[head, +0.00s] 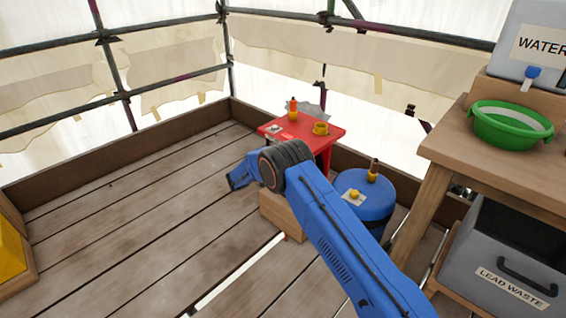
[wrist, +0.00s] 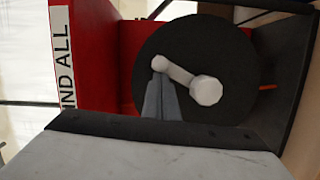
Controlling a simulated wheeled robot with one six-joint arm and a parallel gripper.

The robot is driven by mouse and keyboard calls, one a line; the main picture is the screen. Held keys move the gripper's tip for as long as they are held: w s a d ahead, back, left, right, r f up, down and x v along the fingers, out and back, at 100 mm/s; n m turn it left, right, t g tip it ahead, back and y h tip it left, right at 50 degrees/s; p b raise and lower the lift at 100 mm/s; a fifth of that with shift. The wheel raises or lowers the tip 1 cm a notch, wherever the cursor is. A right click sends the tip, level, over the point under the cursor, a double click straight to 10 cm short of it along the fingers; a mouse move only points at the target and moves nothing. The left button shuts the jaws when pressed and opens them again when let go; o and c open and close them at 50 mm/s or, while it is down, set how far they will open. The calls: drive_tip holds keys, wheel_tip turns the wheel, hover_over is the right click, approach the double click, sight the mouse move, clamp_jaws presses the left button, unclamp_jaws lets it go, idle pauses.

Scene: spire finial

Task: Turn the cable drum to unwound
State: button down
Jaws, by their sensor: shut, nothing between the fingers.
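The cable drum shows in the wrist view as a black disc (wrist: 150,55) on a red housing (wrist: 100,70), with a pale crank (wrist: 178,70) across its face. The crank slants from upper left down to a faceted white knob (wrist: 206,90) right of the disc's middle. My gripper (wrist: 160,78) is shut and empty. Its grey fingertips are in front of the disc, just below the crank's upper left end; I cannot tell if they touch it. In the head view my blue arm reaches left, and I cannot make out the drum there.
A red table (head: 300,135) carries an orange-tipped bottle (head: 293,107) and a yellow cup (head: 320,128). A blue barrel (head: 364,205) stands beside my arm. A wooden bench (head: 455,145) with a green basin (head: 510,125) is at right. The plank floor (head: 120,210) at left is clear.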

drive_tip(key=s+d+f+m+y, duration=0.3)
drive_tip(key=d+f+m, duration=0.1)
drive_tip(key=m, duration=0.5)
drive_tip(key=shift+s+d+f, duration=0.3)
drive_tip(key=shift+s+d, duration=0.1)
drive_tip(key=shift+d, duration=0.05)
idle(0.6)
